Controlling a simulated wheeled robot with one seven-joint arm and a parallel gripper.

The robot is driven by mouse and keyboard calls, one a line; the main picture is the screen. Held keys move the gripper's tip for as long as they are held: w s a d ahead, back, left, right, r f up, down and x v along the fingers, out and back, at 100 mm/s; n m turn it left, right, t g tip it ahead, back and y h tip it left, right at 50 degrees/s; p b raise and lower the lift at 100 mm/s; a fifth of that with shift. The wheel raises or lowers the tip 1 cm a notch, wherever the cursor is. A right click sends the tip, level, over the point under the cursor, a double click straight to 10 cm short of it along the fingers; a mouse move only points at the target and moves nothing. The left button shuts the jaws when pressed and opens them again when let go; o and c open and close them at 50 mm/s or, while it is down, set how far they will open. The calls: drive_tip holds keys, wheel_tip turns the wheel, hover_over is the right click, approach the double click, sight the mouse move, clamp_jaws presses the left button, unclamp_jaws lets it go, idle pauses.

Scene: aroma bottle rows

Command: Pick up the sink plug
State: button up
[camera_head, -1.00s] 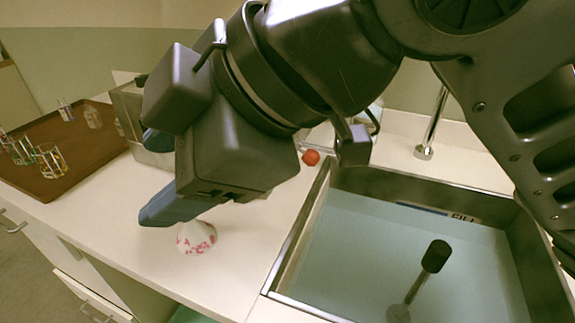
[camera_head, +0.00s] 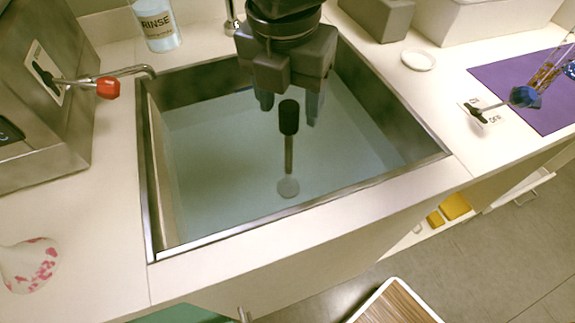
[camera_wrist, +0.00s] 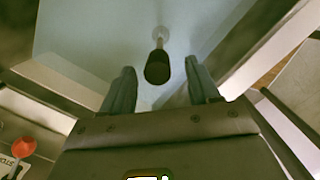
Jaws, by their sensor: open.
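The sink plug (camera_head: 289,150) stands upright in the water-filled sink (camera_head: 165,215), with a black grip on top of a thin stem and a pale disc at its foot. In the wrist view the plug's black grip (camera_wrist: 158,68) lies ahead of the fingertips, roughly between their lines. My gripper (camera_head: 289,108) hangs over the back part of the sink with its two blue fingers pointing down, open and empty. In the wrist view its fingers (camera_wrist: 163,80) stand apart on either side. I cannot tell the exact depth between fingers and grip.
A RINSE bottle (camera_head: 158,25) stands behind.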

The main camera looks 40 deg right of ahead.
drive_tip(key=f, duration=0.4)
drive_tip(key=shift+w+d+f, duration=0.15)
drive_tip(key=shift+w+d, duration=0.05)
clamp_jaws()
idle(0.3)
